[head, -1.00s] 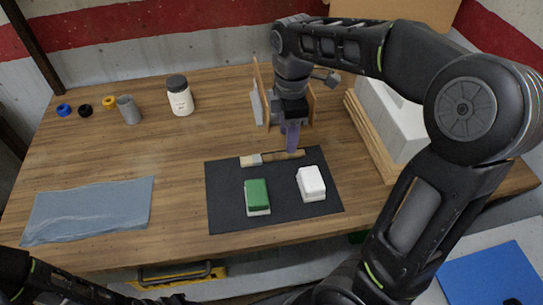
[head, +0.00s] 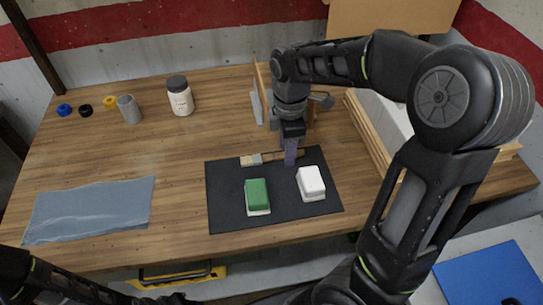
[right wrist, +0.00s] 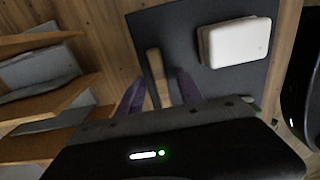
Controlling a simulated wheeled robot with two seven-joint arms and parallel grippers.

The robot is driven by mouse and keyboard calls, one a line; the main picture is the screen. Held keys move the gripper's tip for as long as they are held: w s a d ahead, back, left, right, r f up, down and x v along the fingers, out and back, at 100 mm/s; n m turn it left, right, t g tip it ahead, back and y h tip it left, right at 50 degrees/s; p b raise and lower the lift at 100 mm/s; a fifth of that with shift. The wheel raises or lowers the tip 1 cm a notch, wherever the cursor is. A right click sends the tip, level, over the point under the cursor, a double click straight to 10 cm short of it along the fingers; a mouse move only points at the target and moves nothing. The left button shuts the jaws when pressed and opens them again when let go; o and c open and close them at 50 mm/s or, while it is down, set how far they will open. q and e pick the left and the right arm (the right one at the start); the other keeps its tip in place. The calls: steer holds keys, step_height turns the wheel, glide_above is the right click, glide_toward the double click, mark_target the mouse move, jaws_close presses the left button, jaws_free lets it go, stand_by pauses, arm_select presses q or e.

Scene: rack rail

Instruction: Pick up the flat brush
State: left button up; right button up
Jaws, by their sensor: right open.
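The flat brush (head: 257,159) lies on the dark mat (head: 225,205) near its back edge, pale bristle end to the left and wooden handle to the right. My right gripper (head: 290,160) is open, pointing down over the handle. In the right wrist view the wooden handle (right wrist: 154,66) runs between the two purple fingers, which stand apart on either side of it. The bristle end is hidden there. Part of my left arm shows at the lower left of the head view; its gripper is not visible.
A green block (head: 257,194) and a white block (head: 311,182) sit on the mat in front of the brush. A wooden rack (head: 262,85) stands behind the gripper. A white jar (head: 181,100), grey cup (head: 129,110) and blue cloth (head: 90,208) lie left.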

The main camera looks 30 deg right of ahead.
steer(key=shift+c, duration=0.4)
jaws_close()
stand_by(0.4)
